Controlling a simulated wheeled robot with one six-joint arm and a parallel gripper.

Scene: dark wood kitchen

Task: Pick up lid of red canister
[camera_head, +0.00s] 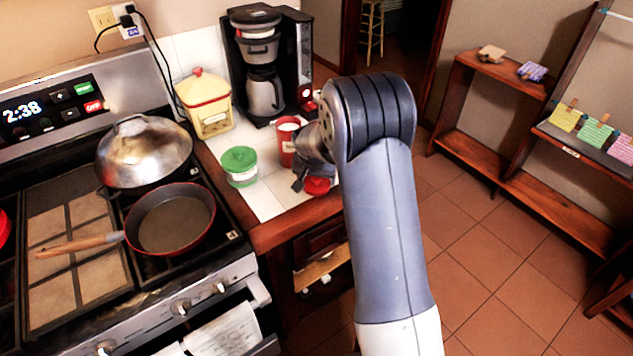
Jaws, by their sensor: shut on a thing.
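The red canister (286,146) stands on the white tiled counter, right of the green-lidded canister. Its top looks open, with something pale inside. My gripper (308,184) is just right of and in front of it, over the counter's front corner. It is shut on the red lid (318,186), which shows beneath the fingers, apart from the canister. My arm hides part of the gripper and the counter behind it. I cannot tell how high the lid is above the counter.
A green-lidded canister (239,166), a yellow canister with red trim (206,105) and a coffee maker (264,70) share the counter. The stove at left holds a red pan (172,221) and a domed steel lid (145,152). Open tiled floor lies at right.

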